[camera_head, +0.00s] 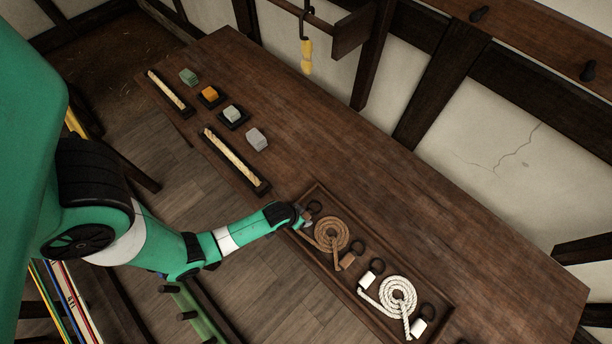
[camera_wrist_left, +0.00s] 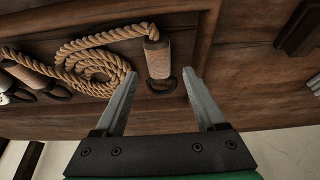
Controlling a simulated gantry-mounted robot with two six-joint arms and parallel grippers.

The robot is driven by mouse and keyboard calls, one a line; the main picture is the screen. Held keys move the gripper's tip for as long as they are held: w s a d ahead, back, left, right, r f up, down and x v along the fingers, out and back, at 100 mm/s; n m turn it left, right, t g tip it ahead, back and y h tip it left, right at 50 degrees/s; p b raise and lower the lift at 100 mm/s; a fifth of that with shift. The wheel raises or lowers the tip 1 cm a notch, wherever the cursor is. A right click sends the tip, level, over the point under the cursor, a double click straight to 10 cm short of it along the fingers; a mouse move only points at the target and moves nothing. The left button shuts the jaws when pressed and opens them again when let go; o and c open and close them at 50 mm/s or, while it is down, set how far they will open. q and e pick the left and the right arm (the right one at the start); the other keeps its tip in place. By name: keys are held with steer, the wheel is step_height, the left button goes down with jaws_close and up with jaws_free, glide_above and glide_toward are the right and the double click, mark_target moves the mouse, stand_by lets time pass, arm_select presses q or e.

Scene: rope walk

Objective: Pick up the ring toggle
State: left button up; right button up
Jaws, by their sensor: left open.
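A tan rope coil (camera_head: 332,235) lies in a long wooden tray (camera_head: 318,188); it also shows in the left wrist view (camera_wrist_left: 92,66). In the left wrist view a tan cylindrical toggle (camera_wrist_left: 157,58) with a dark ring (camera_wrist_left: 162,87) sits at the rope's end. My left gripper (camera_wrist_left: 160,82) is open, with its fingertips on either side of the ring and the toggle just beyond. In the head view my left gripper (camera_head: 302,215) is over the tray's near left end and partly hides this toggle. A second tan toggle (camera_head: 347,261) has its own dark ring (camera_head: 358,247). My right gripper is not in view.
A white rope coil (camera_head: 398,296) with white toggles (camera_head: 366,280) and dark rings shares the tray. Two narrow trays (camera_head: 262,188) with pale rods and several small blocks (camera_head: 257,139) stand farther left. A yellow-handled tool (camera_head: 307,58) hangs above the back edge.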

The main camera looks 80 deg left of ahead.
mark_target(305, 216)
arm_select(q)
steer(key=x, duration=0.4)
steer(key=shift+w+r+b, duration=0.1)
steer(key=shift+b, duration=0.3)
jaws_close()
